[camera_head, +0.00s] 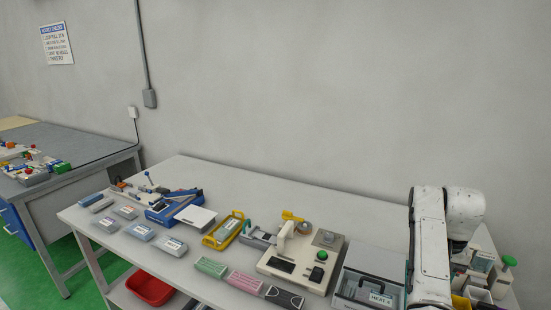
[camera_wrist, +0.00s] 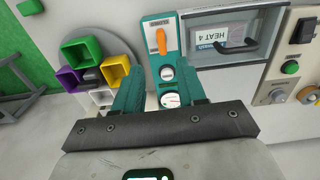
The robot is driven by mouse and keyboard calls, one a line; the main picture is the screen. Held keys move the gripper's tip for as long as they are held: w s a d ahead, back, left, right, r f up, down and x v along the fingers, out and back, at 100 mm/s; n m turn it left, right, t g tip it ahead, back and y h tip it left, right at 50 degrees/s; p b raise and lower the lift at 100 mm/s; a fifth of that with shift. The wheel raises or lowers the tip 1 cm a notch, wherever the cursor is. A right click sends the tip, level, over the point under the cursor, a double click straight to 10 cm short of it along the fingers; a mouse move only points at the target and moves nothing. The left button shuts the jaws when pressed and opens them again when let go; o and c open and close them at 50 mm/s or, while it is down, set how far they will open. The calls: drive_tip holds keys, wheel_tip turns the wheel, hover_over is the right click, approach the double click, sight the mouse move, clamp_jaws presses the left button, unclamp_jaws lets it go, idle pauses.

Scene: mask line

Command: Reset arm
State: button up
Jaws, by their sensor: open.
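My gripper (camera_wrist: 160,86) shows in the wrist view with its two teal fingers apart and nothing held between them. I cannot tell whether the fingers touch the panel. My white arm (camera_head: 430,245) is bent at the right of the head view, and the gripper itself is hidden there.
Square green, purple, yellow and white bins (camera_wrist: 82,50) lie left of the gripper. A clear-lidded box labelled HEAT 4 (camera_wrist: 232,45) is at its upper right. A beige machine (camera_head: 300,262), several small boxes and a yellow tray (camera_head: 222,233) crowd the table (camera_head: 180,172). A wall stands behind.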

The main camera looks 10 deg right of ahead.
drive_tip(key=shift+n+h, duration=0.4)
drive_tip(key=shift+h, duration=0.1)
drive_tip(key=s+f, duration=0.2)
drive_tip(key=f, duration=0.1)
drive_tip(key=s+a+f, duration=0.1)
drive_tip(key=s+f, duration=0.2)
drive_tip(key=s+a+f, duration=0.1)
drive_tip(key=s+f, duration=0.2)
drive_tip(key=shift+f, duration=0.1)
drive_tip(key=shift+n, duration=0.7)
drive_tip(key=s+a+f, duration=0.1)
drive_tip(key=s, duration=0.1)
drive_tip(key=s+a+f, duration=0.1)
drive_tip(key=s+f, duration=0.1)
drive_tip(key=s+a+f, duration=0.1)
drive_tip(key=s, duration=0.2)
drive_tip(key=shift+s+a+f, duration=0.1)
drive_tip(key=shift+a+f, duration=0.15)
drive_tip(key=shift+f, duration=0.15)
drive_tip(key=s+a+f+n, duration=0.1)
drive_tip(key=s+a, duration=0.5)
drive_tip(key=s, duration=0.3)
drive_tip(key=s+a+f+n+t+y, duration=0.1)
drive_tip(key=s+a+n, duration=0.1)
drive_tip(key=s+a, duration=0.4)
drive_tip(key=s, duration=0.4)
drive_tip(key=shift+s+n, duration=0.3)
